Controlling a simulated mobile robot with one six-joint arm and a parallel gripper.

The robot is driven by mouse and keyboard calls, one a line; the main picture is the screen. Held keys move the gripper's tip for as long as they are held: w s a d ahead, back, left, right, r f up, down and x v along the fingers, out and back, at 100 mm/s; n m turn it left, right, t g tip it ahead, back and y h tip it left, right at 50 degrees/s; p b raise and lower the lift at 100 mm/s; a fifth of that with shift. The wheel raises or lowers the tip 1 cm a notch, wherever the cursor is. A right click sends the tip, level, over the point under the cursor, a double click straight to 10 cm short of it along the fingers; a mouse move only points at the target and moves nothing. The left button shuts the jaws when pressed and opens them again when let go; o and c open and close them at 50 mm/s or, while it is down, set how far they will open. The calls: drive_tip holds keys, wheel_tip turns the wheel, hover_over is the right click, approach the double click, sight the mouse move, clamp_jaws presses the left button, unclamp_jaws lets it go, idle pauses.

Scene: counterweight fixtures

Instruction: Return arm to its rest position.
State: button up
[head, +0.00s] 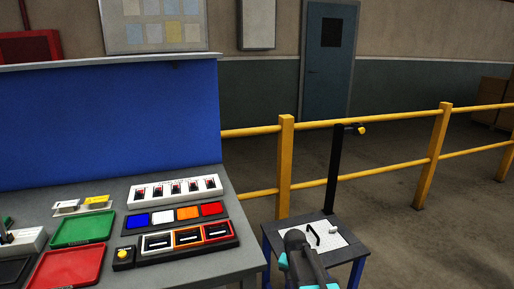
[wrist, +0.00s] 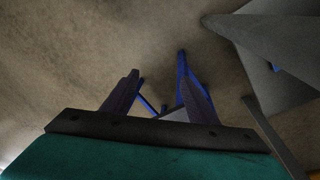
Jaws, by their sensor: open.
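My arm (head: 301,258) rises from the bottom edge of the head view, dark grey with teal parts, in front of a small side stand. My gripper (wrist: 160,88) shows in the wrist view with its two dark fingers spread apart. I see nothing held between them. Past the fingers are bare floor and the blue legs (wrist: 183,68) of a stand. In the head view the fingertips cannot be made out clearly against the stand.
The small stand (head: 353,255) has a white perforated plate and a black post (head: 334,170). A grey workbench (head: 190,265) with a button panel, switches and coloured trays is at left. A yellow railing (head: 285,165) runs behind.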

drive_tip(key=s+f+n+g+y+b, duration=0.1)
drive_tip(key=s+f+n+g+b, duration=0.1)
drive_tip(key=s+f, duration=1.4)
drive_tip(key=s+d+f+n+g+b, duration=0.1)
drive_tip(key=s+f+n+g+b, duration=0.2)
drive_tip(key=s+f, duration=1.4)
drive_tip(key=s+b, duration=0.2)
drive_tip(key=s, duration=0.2)
drive_tip(key=shift+s+g+y+b, duration=0.3)
drive_tip(key=shift+g+y+b, duration=0.1)
drive_tip(key=shift+d, duration=0.1)
